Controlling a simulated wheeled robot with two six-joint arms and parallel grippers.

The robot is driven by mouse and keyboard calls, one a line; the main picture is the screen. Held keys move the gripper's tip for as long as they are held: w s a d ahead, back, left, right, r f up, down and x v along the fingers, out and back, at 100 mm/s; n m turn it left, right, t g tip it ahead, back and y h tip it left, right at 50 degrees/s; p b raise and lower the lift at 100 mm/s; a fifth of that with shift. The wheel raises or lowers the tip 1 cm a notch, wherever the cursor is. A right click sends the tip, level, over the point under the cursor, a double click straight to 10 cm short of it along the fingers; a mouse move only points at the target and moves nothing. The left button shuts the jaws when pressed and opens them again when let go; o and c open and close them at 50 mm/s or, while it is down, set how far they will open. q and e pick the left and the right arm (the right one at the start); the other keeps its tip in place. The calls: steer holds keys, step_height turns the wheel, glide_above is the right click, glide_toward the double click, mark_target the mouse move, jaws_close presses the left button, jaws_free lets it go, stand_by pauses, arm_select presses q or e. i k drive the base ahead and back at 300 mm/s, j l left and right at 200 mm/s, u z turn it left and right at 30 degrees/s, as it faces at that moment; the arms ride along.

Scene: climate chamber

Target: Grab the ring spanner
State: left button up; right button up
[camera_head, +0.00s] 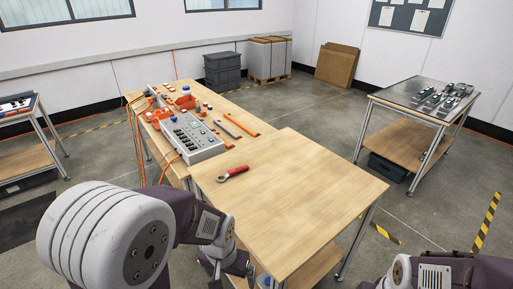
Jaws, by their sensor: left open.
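A red-handled tool with a metal head (232,173) lies on the bare near wooden table, close to its left edge. It may be the ring spanner, but its head is too small to tell. A long grey tool (224,131) and an orange one (241,125) lie farther back beside the control panel. My left gripper (232,272) is open at the bottom of the view, low by the near table's front left corner, apart from the red tool. Its fingertips are partly cut off. My right arm shows at the lower right, its gripper out of view.
A grey control panel (190,135) and orange parts stand on the rear table. The near tabletop (300,190) is mostly clear. A metal-topped cart (400,97) is at right, grey crates (222,70) behind.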

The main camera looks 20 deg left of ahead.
mark_target(232, 172)
steer(key=i+j+u, duration=0.2)
steer(key=j+u, duration=0.15)
steer(key=j, duration=0.2)
steer(key=i+j+u, duration=0.35)
steer(key=j, duration=0.15)
steer(key=i+j+u, duration=0.55)
steer(key=k+l, duration=0.05)
steer(key=l, duration=0.05)
